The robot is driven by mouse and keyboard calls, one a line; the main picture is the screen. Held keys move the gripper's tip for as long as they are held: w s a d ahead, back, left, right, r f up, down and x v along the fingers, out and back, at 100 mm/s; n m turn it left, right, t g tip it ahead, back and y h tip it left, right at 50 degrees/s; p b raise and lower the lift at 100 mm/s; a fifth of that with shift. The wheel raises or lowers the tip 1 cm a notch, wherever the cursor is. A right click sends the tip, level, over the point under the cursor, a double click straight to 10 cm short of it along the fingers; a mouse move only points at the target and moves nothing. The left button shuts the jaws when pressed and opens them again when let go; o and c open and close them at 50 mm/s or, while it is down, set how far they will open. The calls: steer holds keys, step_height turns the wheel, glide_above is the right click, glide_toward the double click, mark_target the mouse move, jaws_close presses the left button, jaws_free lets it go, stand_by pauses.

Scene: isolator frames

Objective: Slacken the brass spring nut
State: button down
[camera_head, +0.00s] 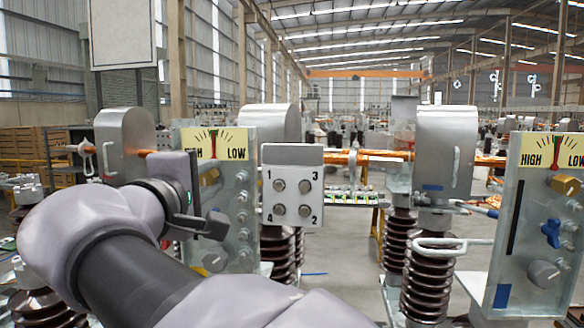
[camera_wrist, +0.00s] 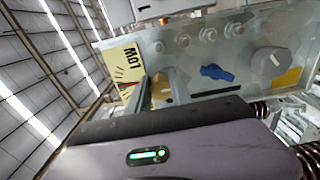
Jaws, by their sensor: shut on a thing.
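The brass spring nut (camera_head: 209,177) sits below the HIGH/LOW gauge (camera_head: 214,144) on the left metal panel (camera_head: 243,215). My gripper (camera_head: 198,185) reaches it from the left, and its body hides part of the nut and panel face. In the wrist view, my two fingers (camera_wrist: 159,90) stand on either side of the brass nut (camera_wrist: 160,82), shut on it. The gauge also shows there (camera_wrist: 125,70), tilted, with LOW readable and a red mark. Exact finger contact is hard to see.
A blue handle (camera_wrist: 215,72) and a grey knob (camera_wrist: 270,62) are on the same panel. A numbered plate with bolts (camera_head: 292,186) stands right of it. A second, similar gauge panel (camera_head: 535,225) is at far right. Brown ribbed insulators (camera_head: 425,260) stand between.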

steer(key=n+p, duration=0.1)
steer(key=n, duration=0.1)
steer(key=n+p, duration=0.1)
steer(key=shift+r+n, duration=0.4)
steer(key=n+p, duration=0.2)
steer(key=n, duration=0.1)
steer(key=shift+n, duration=0.3)
steer(key=n+p, duration=0.3)
steer(key=n, duration=0.1)
steer(key=shift+a, duration=0.1)
steer(key=shift+n+p, duration=0.55)
steer(key=shift+n, duration=0.05)
steer(key=shift+f, duration=0.1)
steer(key=c, duration=1.2)
jaws_free()
steer(key=shift+w+f, duration=0.1)
steer(key=shift+o, duration=0.2)
